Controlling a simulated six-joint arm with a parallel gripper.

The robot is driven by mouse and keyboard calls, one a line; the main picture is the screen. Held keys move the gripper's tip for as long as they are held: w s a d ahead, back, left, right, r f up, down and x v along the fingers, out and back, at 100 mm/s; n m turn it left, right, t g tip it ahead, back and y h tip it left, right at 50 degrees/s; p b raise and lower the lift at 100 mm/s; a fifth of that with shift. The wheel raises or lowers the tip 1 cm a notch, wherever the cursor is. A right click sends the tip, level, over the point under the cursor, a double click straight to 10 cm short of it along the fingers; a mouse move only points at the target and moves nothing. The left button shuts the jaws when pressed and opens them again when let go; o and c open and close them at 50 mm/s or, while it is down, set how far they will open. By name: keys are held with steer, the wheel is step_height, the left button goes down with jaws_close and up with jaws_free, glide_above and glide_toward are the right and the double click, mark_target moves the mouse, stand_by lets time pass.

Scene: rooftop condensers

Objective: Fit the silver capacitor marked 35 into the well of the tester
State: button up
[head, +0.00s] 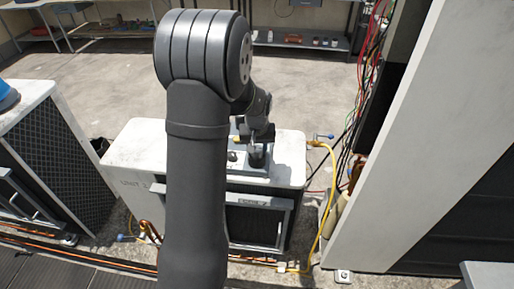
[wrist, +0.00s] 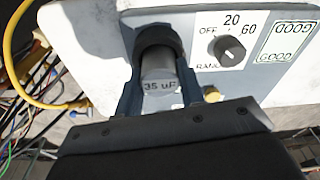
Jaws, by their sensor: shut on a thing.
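The silver capacitor marked 35 uF (wrist: 158,72) is between the two fingers of my gripper (wrist: 160,90) in the wrist view. My gripper is shut on it. The capacitor's far end meets the dark round collar of the well (wrist: 158,36); how deep it sits inside cannot be told. The tester (wrist: 112,48) is a grey-blue box with a range dial (wrist: 230,49) and a yellow button beside the right finger. In the head view my gripper (head: 257,135) is over the tester (head: 240,166), and the capacitor is hard to make out.
The tester stands on a white condenser unit (head: 135,150). A yellow hose (head: 326,215) runs down its right side. Loose wires (head: 365,95) hang by a tall pale panel (head: 400,140) at the right. Another condenser (head: 50,150) stands at the left.

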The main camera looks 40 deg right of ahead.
steer(key=shift+f, duration=0.1)
steer(key=o, duration=1.1)
step_height(320, 180, up, 17)
steer(key=s+a, duration=0.1)
steer(key=shift+s, duration=0.4)
steer(key=f, duration=0.5)
steer(key=w+f, duration=0.1)
steer(key=f, duration=0.5)
steer(key=d+f, duration=0.1)
steer(key=f, duration=0.5)
steer(key=shift+w, duration=0.4)
steer(key=shift+r, duration=0.1)
